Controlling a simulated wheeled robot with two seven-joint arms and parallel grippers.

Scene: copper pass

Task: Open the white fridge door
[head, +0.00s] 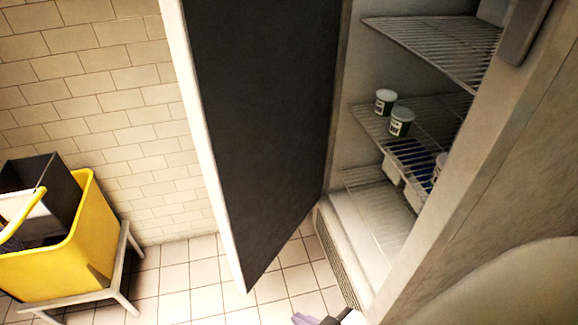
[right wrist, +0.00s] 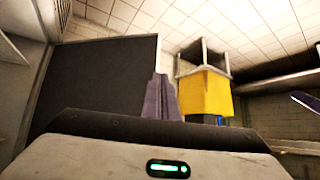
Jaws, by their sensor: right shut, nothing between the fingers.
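The fridge door (head: 262,130) stands wide open in the head view, its dark inner panel and pale edge facing me. The open fridge interior (head: 360,215) shows to its right. The dark door panel also shows in the right wrist view (right wrist: 95,85), tilted by the camera's roll. My right gripper (head: 308,319) is at the bottom edge of the head view, mostly cut off, below the door's lower corner and in front of the opening. In the right wrist view its purplish fingers (right wrist: 160,97) are together and empty, overlapping the door's edge in the picture; contact cannot be told. My left gripper is not visible in the head view.
Wire shelves (head: 435,40) inside the fridge hold small tubs (head: 401,122). A yellow bucket (head: 60,265) on a grey stand (head: 128,262) is at the left by the tiled wall (head: 90,90). Tiled floor (head: 190,275) is bare between stand and door. A thin purplish tip (right wrist: 304,102) at the wrist view's right is unclear.

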